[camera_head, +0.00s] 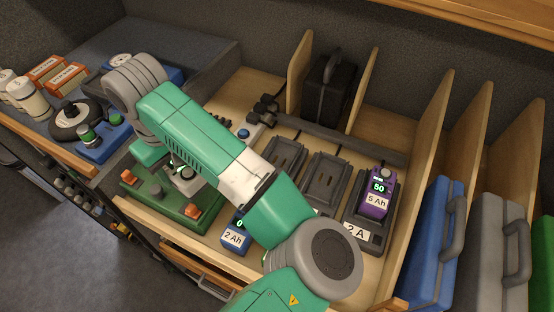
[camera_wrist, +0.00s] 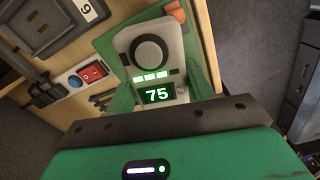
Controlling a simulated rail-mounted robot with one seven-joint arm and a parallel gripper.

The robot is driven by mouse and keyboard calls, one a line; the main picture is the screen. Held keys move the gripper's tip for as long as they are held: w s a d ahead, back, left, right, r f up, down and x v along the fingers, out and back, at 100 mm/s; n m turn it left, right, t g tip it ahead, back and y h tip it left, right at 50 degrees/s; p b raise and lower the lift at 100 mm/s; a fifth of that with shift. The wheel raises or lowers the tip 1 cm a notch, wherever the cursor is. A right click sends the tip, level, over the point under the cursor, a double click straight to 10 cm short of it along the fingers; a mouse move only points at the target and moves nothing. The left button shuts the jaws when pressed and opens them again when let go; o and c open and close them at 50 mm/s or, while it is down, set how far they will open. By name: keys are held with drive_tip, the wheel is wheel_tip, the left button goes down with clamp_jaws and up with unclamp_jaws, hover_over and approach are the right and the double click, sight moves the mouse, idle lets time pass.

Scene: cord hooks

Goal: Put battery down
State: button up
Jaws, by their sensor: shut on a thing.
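My gripper (camera_wrist: 160,88) is shut on a light grey unit, which looks like the battery (camera_wrist: 169,61). It has a black knob, three lit bars and a green display reading 75. A green finger shows on each side of it. In the head view it is partly hidden by my arm, over the green base with orange clamps (camera_head: 160,206); I cannot tell whether it touches the base. A purple 5 Ah battery (camera_head: 378,196) reading 50 sits in the right-hand charger dock (camera_head: 362,238). A blue 2 Ah battery (camera_head: 235,238) reading 0 stands near the front, partly behind my arm.
Two dark docks, a middle one (camera_head: 324,182) and a left one (camera_head: 285,155), look empty. A red switch (camera_wrist: 91,72) and a blue button (camera_wrist: 75,81) are near the base. Wooden dividers (camera_head: 432,160), a black case (camera_head: 328,88) and a blue case (camera_head: 432,240) stand around the bench.

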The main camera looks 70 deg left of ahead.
drive_tip(key=w+d+n+b, duration=0.1)
drive_tip(key=w+d+n, duration=0.1)
drive_tip(key=w+n, duration=0.1)
drive_tip(key=w+d+f+n+b, duration=0.1)
drive_tip(key=w+d+n, duration=0.1)
drive_tip(key=w+n, duration=0.2)
drive_tip(key=w+d+f+n+b, duration=0.1)
drive_tip(key=w+d+n+b, duration=0.1)
drive_tip(key=w+n, duration=0.2)
drive_tip(key=shift+d+f, duration=0.15)
drive_tip(key=shift+d, duration=0.05)
drive_tip(key=w+d+n+b, duration=0.3)
drive_tip(key=w+d+n, duration=0.4)
drive_tip(key=n, duration=0.2)
drive_tip(key=w+a+p, duration=0.1)
drive_tip(key=a, duration=0.4)
drive_tip(key=w+a+f+p, duration=0.1)
drive_tip(key=w+a, duration=0.1)
drive_tip(key=a, duration=0.3)
drive_tip(key=w+a+f+p, duration=0.1)
drive_tip(key=w+a, duration=0.1)
drive_tip(key=a, duration=0.3)
drive_tip(key=shift+w+a+f, duration=0.15)
wheel_tip(320, 180, down, 3)
drive_tip(key=shift+p, duration=0.65)
drive_tip(key=shift+f, duration=0.3)
